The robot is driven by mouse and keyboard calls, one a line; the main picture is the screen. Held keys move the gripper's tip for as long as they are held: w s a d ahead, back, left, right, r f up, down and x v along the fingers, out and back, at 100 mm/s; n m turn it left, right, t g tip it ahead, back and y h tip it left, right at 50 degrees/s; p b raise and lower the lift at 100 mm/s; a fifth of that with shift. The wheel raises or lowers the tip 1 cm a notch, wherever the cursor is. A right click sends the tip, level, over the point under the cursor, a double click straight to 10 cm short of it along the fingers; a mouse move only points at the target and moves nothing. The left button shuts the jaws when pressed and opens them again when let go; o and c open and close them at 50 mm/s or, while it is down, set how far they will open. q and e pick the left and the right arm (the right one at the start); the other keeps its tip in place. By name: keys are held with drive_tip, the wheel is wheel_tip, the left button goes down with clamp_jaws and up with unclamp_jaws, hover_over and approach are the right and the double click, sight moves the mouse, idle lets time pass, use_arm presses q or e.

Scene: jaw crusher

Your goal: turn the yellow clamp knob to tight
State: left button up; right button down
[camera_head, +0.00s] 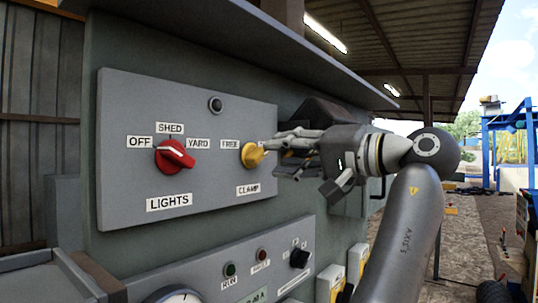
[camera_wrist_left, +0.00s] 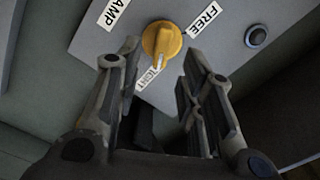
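The yellow clamp knob (camera_head: 252,155) sits on the grey control panel (camera_head: 120,190), between the FREE label (camera_head: 230,144) and my left gripper (camera_head: 274,147). The CLAMP label (camera_head: 248,189) is below it. In the left wrist view, the knob (camera_wrist_left: 161,40) shows just beyond the fingertips, and the two fingers of the gripper (camera_wrist_left: 160,58) are spread with nothing between them. The TIGHT label (camera_wrist_left: 150,77) lies on the near side of the knob there, partly hidden. I cannot tell the knob's exact pointing, or whether a finger touches it. My right gripper is not in view.
A red lights knob (camera_head: 174,155) with OFF, SHED and YARD labels is to the left on the same panel. A dark round button (camera_head: 216,104) is above. A lower panel (camera_head: 215,270) carries more controls. A metal overhang (camera_head: 205,30) juts out above.

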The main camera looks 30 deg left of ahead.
use_arm(q)
drive_tip(key=d, duration=0.7)
drive_tip(key=shift+s, duration=0.35)
drive_tip(key=shift+d, duration=0.15)
